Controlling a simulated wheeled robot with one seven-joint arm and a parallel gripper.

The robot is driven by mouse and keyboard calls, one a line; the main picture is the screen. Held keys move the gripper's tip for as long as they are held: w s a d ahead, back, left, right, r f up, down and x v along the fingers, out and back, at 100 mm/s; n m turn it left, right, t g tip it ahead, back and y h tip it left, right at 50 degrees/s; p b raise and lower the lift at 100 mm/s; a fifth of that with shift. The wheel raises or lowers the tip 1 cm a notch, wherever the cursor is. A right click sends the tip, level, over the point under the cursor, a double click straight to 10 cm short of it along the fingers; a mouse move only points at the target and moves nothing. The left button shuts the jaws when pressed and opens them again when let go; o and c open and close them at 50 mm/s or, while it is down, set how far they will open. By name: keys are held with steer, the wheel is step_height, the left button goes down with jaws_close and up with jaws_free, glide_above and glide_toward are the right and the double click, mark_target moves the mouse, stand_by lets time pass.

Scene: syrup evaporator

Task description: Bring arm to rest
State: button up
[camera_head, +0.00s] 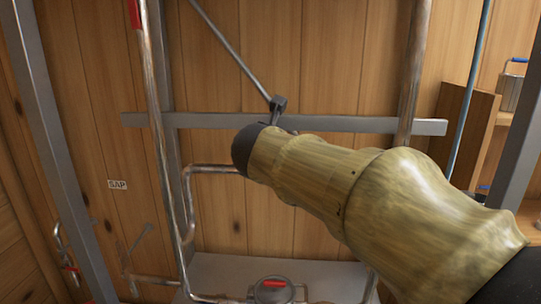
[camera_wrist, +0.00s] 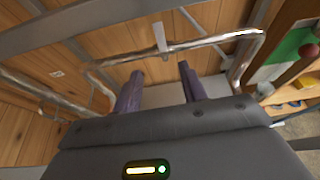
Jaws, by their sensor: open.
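My arm reaches from the lower right to the middle of the head view, and its own links hide the gripper's fingers there. In the wrist view my gripper (camera_wrist: 160,70) shows two purple fingers spread apart, with nothing between them. The fingers point toward a metal pipe (camera_wrist: 200,43) and a pale grey lever-like piece (camera_wrist: 160,38) on it. I cannot tell how far the fingertips are from the pipe, and I see no clear contact.
A grey crossbar (camera_head: 375,124) and upright pipes (camera_head: 152,90) stand before the wooden wall (camera_head: 325,60). A round lidded fitting with a red mark (camera_head: 272,289) sits low in the middle. Wooden shelving (camera_head: 470,130) holds a metal container (camera_head: 511,90) at right.

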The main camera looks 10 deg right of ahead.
steer(key=s+d+f+m+g+y+b, duration=0.1)
steer(key=s+f+m+g+b, duration=0.15)
steer(key=f+m, duration=0.65)
steer(key=s+d+f+m+g+y+b, duration=0.1)
steer(key=s+f+m+g, duration=0.3)
steer(key=f, duration=1)
steer(key=s+f+m+g+y+b, duration=0.1)
steer(key=s+f+m+g, duration=0.1)
steer(key=s+f+m, duration=0.4)
steer(key=s+f+m+g+y+b, duration=0.1)
steer(key=s+f+m, duration=0.5)
steer(key=f+m, duration=0.5)
steer(key=m, duration=0.2)
steer(key=shift+s+d+f+m+g, duration=0.15)
steer(key=shift+s+f+m+g, duration=0.15)
steer(key=shift+s+m+g, duration=0.1)
